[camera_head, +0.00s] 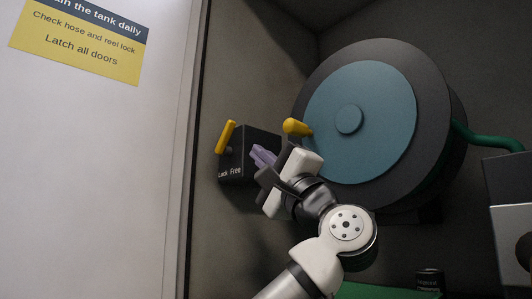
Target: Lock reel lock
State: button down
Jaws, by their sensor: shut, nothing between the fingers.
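The reel lock is a dark box (236,169) on the back wall, with the words Lock and Free along its lower front. Its yellow lever (226,137) is at the box's left side, above the word Lock, and leans slightly right at the top. My gripper (259,155) has pale purple fingers that are shut and empty. It is in front of the box's right part, to the right of the lever and apart from it in the picture. My gripper hides part of the box's right side.
A large hose reel (362,115) with a blue face stands at the right, its yellow handle (297,128) just above my gripper. A green hose (488,140) runs right to a grey box (508,190). A white panel (90,180) with a yellow sign (82,42) fills the left. A dark container (430,281) stands below.

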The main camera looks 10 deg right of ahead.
aim_at(231, 128)
jog(key=p+x, duration=0.3)
jog(key=x, duration=0.5)
jog(key=shift+a+r+p, duration=0.1)
jog(key=shift+r+p, duration=0.2)
jog(key=shift+r, duration=0.05)
jog(key=shift+w+a+r, duration=0.3)
jog(key=shift+w, duration=0.25)
jog(key=shift+a+p, duration=0.1)
jog(key=shift+p, duration=0.2)
